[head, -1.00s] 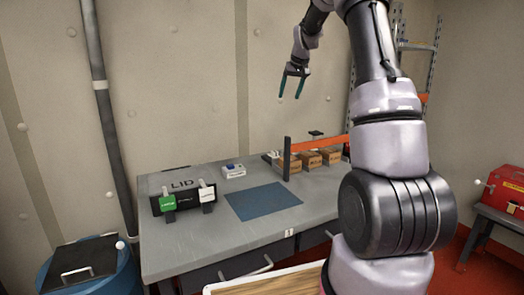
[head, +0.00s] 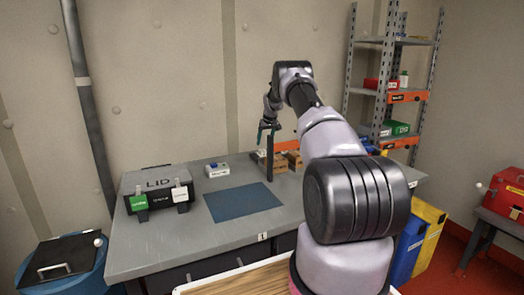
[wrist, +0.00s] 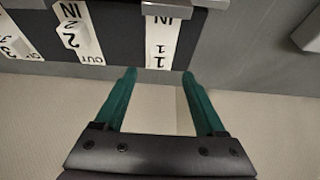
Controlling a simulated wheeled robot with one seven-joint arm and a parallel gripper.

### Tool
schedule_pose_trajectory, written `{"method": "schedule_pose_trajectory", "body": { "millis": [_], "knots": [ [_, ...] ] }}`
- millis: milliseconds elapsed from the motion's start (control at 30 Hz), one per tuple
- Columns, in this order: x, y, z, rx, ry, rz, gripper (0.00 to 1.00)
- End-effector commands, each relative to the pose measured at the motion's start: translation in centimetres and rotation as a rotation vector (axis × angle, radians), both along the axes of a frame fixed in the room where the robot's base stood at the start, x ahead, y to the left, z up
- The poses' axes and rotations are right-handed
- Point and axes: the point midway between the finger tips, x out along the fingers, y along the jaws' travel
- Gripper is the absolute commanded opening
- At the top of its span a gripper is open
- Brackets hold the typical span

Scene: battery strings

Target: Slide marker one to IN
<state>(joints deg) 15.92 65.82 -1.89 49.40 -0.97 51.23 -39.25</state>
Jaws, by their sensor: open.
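In the wrist view, a dark panel carries white strips with upside-down lettering. Strip one (wrist: 163,36) reads IN near the top, with a 1 below it. Marker one (wrist: 158,62) appears to be the pale piece bearing a 1 at the strip's lower end, away from IN; its outline is hard to tell from the strip. My gripper (wrist: 160,76) is open and empty, with its teal fingertips either side of that lower end. I cannot tell whether they touch it. In the head view my gripper (head: 266,132) is by a dark post, and the strips cannot be made out.
Marker two (wrist: 75,40) and marker three (wrist: 13,42) sit left of strip one. A grey ledge (wrist: 167,9) juts over strip one's top. On the bench (head: 160,243) are a LID case (head: 150,182), a blue mat (head: 240,202) and cardboard boxes (head: 282,163). The mat is clear.

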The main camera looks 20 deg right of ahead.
Motion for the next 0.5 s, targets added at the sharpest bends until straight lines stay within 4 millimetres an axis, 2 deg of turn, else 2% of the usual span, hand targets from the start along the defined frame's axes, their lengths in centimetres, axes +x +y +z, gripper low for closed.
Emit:
{"method": "schedule_pose_trajectory", "body": {
  "millis": [33,200,500],
  "knots": [
    [0.4,0.1,-1.3,0.001,0.002,0.000,0.72],
    [1.5,0.1,-4.0,0.000,0.001,0.001,0.72],
    [2.4,0.1,-6.0,-0.001,0.000,0.000,0.72]
  ]
}}
